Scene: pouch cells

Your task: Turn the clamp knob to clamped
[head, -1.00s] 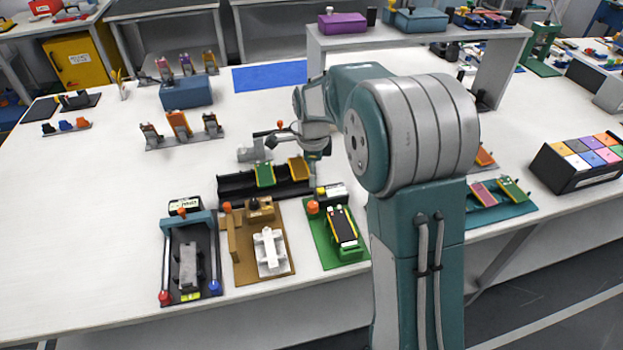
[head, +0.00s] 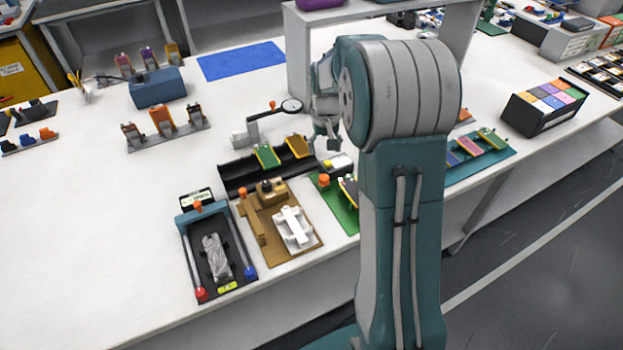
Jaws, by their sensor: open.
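Several fixtures stand along the table's front edge. The green fixture (head: 345,216) carries an orange knob (head: 324,180) and is partly hidden behind my arm. The brown fixture (head: 255,256) has a dark knob (head: 265,187) on its block and a white part (head: 294,228) lying on it. The black fixture (head: 213,287) has a teal crossbar, an orange knob (head: 198,206) and a grey pouch (head: 216,257). I cannot tell which knob is the clamp knob or how it is set. My gripper (head: 331,148) is open, above the table behind the green fixture, apart from the knobs.
A black rack (head: 237,178) with green and brown cells lies just left of my gripper. A shelf leg (head: 296,60) rises near my arm.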

